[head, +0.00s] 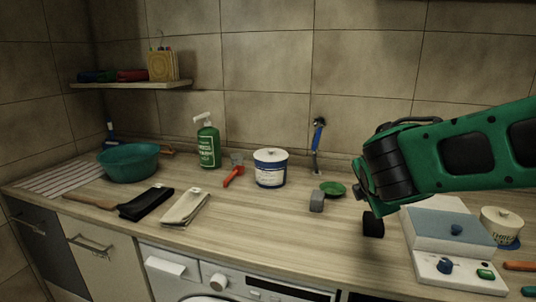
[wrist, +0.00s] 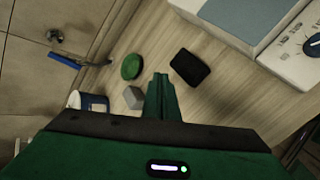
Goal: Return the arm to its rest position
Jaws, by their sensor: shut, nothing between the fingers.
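My green arm (head: 460,150) reaches in from the right in the head view, above the counter. My gripper (wrist: 161,78) shows in the wrist view with its green fingers together and empty, pointing down over the bare wood. In the head view the fingers are hard to make out beside the dark wrist. A black block (wrist: 190,67) lies just right of the fingertips in the wrist view; a green dish (wrist: 131,66) and a grey block (wrist: 133,97) lie to their left. I cannot tell the exact height of the fingers above the counter.
A white-and-blue appliance (head: 450,235) stands below my arm, with a lidded pot (head: 502,225) beside it. A white tub (head: 270,168), green bottle (head: 208,146), teal basin (head: 128,164) and folded cloths (head: 186,207) are further left. A blue-handled tap (head: 318,135) is at the wall.

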